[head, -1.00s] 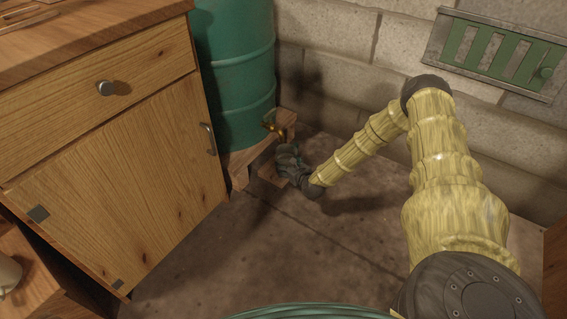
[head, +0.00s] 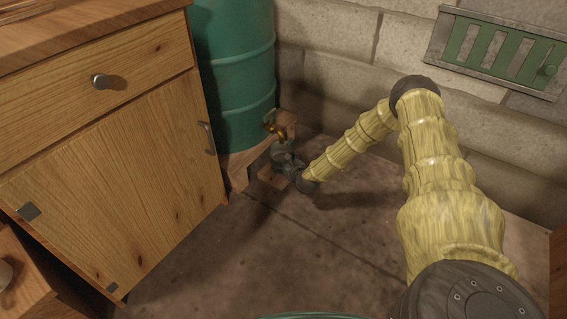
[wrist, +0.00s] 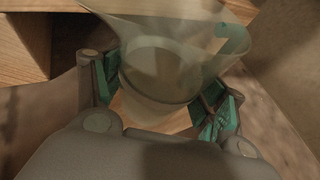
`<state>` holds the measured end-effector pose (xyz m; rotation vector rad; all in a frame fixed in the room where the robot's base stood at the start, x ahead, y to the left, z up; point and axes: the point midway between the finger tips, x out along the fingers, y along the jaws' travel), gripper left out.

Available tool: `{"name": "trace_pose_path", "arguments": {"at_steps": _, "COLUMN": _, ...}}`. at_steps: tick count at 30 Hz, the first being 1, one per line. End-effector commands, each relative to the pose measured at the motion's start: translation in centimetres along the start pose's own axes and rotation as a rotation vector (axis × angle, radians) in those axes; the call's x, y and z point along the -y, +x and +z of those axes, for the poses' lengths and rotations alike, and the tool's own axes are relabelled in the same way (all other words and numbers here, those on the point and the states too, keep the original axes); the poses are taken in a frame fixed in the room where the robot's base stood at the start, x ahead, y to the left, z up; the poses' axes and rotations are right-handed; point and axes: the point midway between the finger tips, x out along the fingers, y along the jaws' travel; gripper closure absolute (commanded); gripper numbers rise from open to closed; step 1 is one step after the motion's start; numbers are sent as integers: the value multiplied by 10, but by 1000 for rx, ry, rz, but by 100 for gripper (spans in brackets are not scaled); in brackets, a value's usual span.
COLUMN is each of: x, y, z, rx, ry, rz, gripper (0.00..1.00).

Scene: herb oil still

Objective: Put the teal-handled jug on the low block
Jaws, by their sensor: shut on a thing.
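The see-through jug (wrist: 160,75) is between my gripper's fingers in the wrist view, with a teal patch near its upper right rim. My gripper (wrist: 165,100) has teal pads and is shut around the jug's body. In the head view my gripper (head: 289,168) is low beside the barrel stand, and the jug (head: 283,152) is small and partly hidden there. The low wooden block (head: 270,178) is on the floor just under my gripper. Pale wood also shows beneath the jug in the wrist view (wrist: 180,122). I cannot tell whether the jug's base touches it.
A green barrel (head: 236,75) with a brass tap (head: 274,128) stands on a wooden stand (head: 238,168), close to my gripper. A wooden cabinet (head: 120,190) is at the left. A block wall (head: 330,95) is behind. The floor (head: 290,240) in front is clear.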

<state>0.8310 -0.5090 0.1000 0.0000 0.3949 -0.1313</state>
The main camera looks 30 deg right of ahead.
Motion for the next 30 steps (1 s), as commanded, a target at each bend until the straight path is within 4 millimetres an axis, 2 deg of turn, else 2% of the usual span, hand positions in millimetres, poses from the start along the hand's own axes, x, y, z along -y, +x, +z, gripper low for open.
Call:
{"name": "trace_pose_path", "arguments": {"at_steps": 1, "x": 0, "y": 0, "z": -1, "rx": 0, "ry": 0, "rz": 0, "gripper": 25}}
{"name": "trace_pose_path", "arguments": {"at_steps": 4, "x": 0, "y": 0, "z": -1, "rx": 0, "ry": 0, "rz": 0, "gripper": 7}}
{"name": "trace_pose_path", "arguments": {"at_steps": 18, "x": 0, "y": -1, "z": 3, "rx": 0, "ry": 0, "rz": 0, "gripper": 7}}
{"name": "trace_pose_path", "arguments": {"at_steps": 23, "x": 1, "y": -23, "z": 4, "rx": -2, "ry": 3, "rz": 0, "gripper": 7}}
{"name": "trace_pose_path", "arguments": {"at_steps": 30, "x": 1, "y": -68, "z": 4, "rx": -2, "ry": 2, "rz": 0, "gripper": 7}}
